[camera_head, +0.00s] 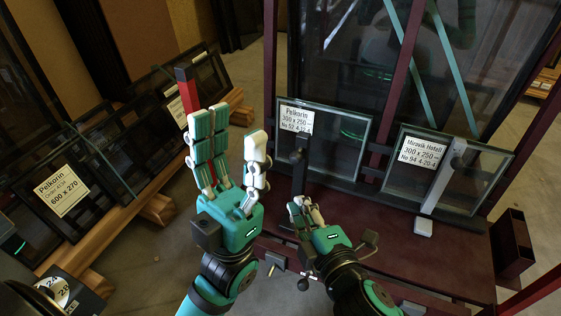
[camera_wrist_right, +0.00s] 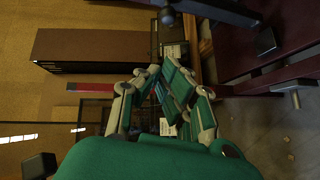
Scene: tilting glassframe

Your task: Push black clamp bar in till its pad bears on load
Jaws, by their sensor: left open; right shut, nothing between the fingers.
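The black clamp bar (camera_head: 299,172) stands upright in front of the left glass pane (camera_head: 345,140), which carries a Pelkorin label. A dark block is at the bar's upper end. I cannot tell whether its pad touches the pane. My right gripper (camera_head: 305,204) is shut and empty, just below the bar's lower part, and hides its foot. Whether it touches the bar is unclear. It also shows in the right wrist view (camera_wrist_right: 170,80). My left gripper (camera_head: 232,140) is open and empty, fingers up, left of the bar and apart from it.
A second pane (camera_head: 477,180) stands to the right with a grey bar (camera_head: 445,177) before it. Both are on the dark red frame's ledge (camera_head: 440,255). Labelled panes (camera_head: 62,190) lean on a wooden rack at left. A red bar (camera_head: 187,88) rises behind my left fingers.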

